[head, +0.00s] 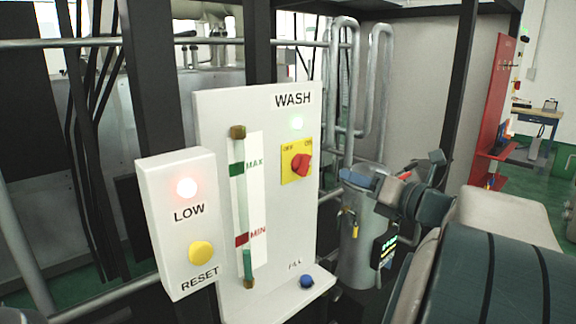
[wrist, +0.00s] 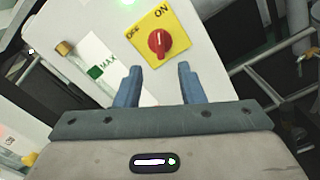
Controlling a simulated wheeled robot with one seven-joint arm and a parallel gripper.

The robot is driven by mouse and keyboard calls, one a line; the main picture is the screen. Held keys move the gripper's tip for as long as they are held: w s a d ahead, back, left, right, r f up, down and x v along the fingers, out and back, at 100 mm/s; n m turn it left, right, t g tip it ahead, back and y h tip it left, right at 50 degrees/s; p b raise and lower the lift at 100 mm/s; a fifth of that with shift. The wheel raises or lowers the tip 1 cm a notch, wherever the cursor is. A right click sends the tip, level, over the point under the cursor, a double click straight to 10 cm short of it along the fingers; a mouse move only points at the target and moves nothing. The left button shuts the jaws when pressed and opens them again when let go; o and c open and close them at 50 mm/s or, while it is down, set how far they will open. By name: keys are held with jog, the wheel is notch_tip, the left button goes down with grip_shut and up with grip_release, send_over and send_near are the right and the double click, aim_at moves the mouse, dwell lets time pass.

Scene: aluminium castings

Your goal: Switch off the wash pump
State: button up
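The wash pump switch is a red rotary knob (head: 301,164) on a yellow plate (head: 287,172), under the WASH label on a white panel. The plate is marked OFF at upper left and ON at upper right; the knob appears turned towards ON. A green lamp (head: 297,123) above it is lit. The wrist view shows the knob (wrist: 158,43) just beyond my fingertips, roughly centred between them. My gripper (wrist: 160,72) is open and empty, with blue fingers on either side and apart from the knob. In the head view my gripper (head: 357,180) is right of the panel.
A white box at left has a lit LOW lamp (head: 187,187) and a yellow RESET button (head: 201,252). A sight tube (head: 243,205) with MAX and MIN marks stands beside the switch. A blue button (head: 307,281) sits on the ledge below. Bent pipes (head: 379,80) rise behind.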

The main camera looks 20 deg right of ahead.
aim_at(310, 163)
jog(key=p+x, duration=0.1)
jog(key=x, duration=1.1)
jog(key=shift+w+a+f, duration=0.1)
jog(key=shift+w+a, duration=0.05)
jog(key=shift+w, duration=0.05)
grip_shut()
